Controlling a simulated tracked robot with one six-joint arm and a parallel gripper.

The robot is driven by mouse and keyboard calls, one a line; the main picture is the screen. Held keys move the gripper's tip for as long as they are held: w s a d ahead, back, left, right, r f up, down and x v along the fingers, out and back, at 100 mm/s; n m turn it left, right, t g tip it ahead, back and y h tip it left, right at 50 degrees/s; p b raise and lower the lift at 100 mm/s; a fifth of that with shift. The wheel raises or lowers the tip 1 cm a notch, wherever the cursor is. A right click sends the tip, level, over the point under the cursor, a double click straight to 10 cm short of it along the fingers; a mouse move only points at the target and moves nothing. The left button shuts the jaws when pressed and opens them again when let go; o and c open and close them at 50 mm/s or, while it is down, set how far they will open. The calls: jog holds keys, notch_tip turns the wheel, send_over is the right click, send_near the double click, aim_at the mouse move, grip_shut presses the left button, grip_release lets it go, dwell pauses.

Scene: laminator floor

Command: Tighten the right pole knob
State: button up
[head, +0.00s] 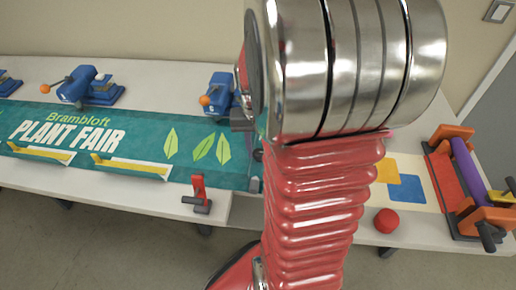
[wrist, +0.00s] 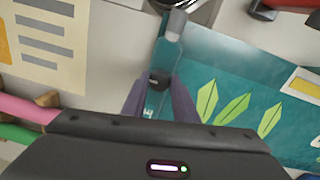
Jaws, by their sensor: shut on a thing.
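The teal plant fair banner (head: 100,140) lies on the long table, and its right end runs behind my arm in the head view. The fingertips and the knob are mostly hidden behind my arm in the head view.
Blue clamps with orange knobs (head: 83,86) stand along the banner's back edge. A red toggle clamp (head: 199,190) is at the front edge. To the right are a red ball (head: 386,220) and an orange roller machine (head: 470,185).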

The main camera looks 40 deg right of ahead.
dwell(0.3)
jog(key=o, duration=1.1)
jog(key=shift+c, duration=0.2)
notch_tip(320, 180, up, 14)
jog(key=shift+w+a, duration=0.2)
jog(key=shift+f, duration=0.15)
